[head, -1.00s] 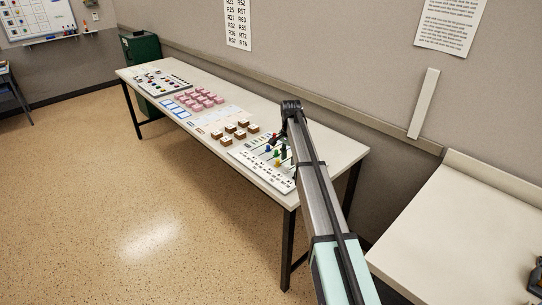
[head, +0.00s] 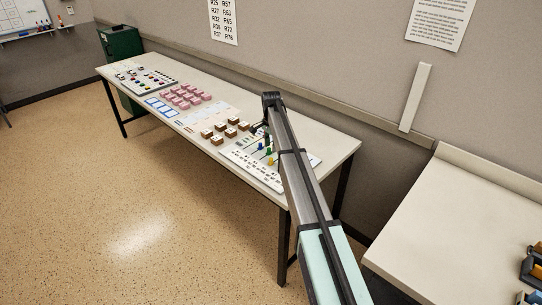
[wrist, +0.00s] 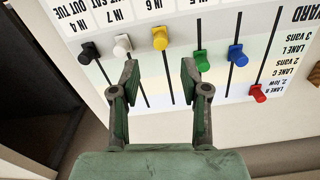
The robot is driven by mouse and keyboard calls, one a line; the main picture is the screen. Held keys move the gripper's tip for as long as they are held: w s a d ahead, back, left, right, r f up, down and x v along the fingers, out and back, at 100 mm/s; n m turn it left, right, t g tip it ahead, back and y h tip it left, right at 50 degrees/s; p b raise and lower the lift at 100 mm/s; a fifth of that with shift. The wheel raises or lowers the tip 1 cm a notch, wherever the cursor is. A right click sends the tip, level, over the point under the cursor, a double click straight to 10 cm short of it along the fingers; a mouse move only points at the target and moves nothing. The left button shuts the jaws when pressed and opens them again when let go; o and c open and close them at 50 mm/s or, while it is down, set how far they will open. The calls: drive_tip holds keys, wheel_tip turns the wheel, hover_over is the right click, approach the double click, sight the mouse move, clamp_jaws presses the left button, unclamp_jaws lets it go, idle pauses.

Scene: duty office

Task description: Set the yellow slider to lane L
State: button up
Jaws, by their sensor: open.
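In the wrist view the yellow slider (wrist: 160,37) is a knob on a dark slot of a white slider board (wrist: 155,116). It sits towards the top of its slot, beside the printed labels. My gripper (wrist: 160,78) is open and empty, its two fingers apart below the yellow slider in the picture and not touching it. The lane labels (wrist: 292,60), including lane L, are printed upside down at the right. I cannot tell exactly which lane band the yellow knob is on. In the head view my arm partly hides the board (head: 257,172).
White (wrist: 122,43) and black (wrist: 88,50) sliders are left of the yellow one; green (wrist: 202,60), blue (wrist: 237,54) and red (wrist: 258,93) are right. Brown blocks (head: 219,127) and pink blocks (head: 183,95) stand on the table (head: 335,148) in the head view.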

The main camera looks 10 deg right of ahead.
sight(271, 161)
wheel_tip(271, 161, down, 7)
drive_tip(key=shift+f+p, duration=0.2)
drive_tip(key=shift+p, duration=0.75)
clamp_jaws()
